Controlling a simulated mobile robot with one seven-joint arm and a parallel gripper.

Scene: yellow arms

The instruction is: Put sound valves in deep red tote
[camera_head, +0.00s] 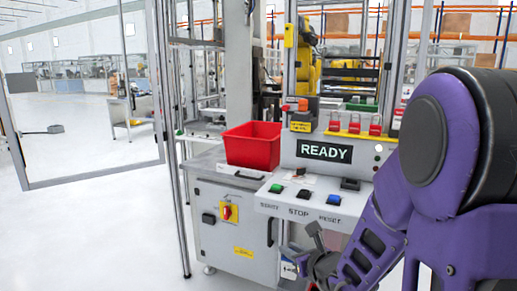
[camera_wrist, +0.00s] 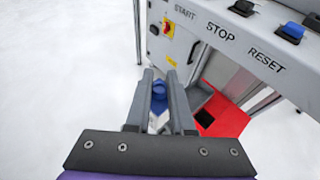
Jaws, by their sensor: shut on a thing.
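My gripper (camera_wrist: 160,76) is shut on a small valve (camera_wrist: 159,92), which shows a blue part between the two grey fingers in the wrist view. The fingers hide much of the valve. In the head view my gripper (camera_head: 317,246) is low, in front of the machine's button panel, and the valve cannot be made out there. A red open-topped tote (camera_head: 252,145) stands on the machine's left worktop in the head view, up and left of my gripper. Its inside bottom is hidden.
The button panel (camera_head: 312,200) with START, STOP and RESET juts out near my gripper. A red object with a dark opening (camera_wrist: 222,118) sits low under it in the wrist view. A metal post (camera_head: 178,150) stands left of the tote. Open floor (camera_head: 90,225) lies left.

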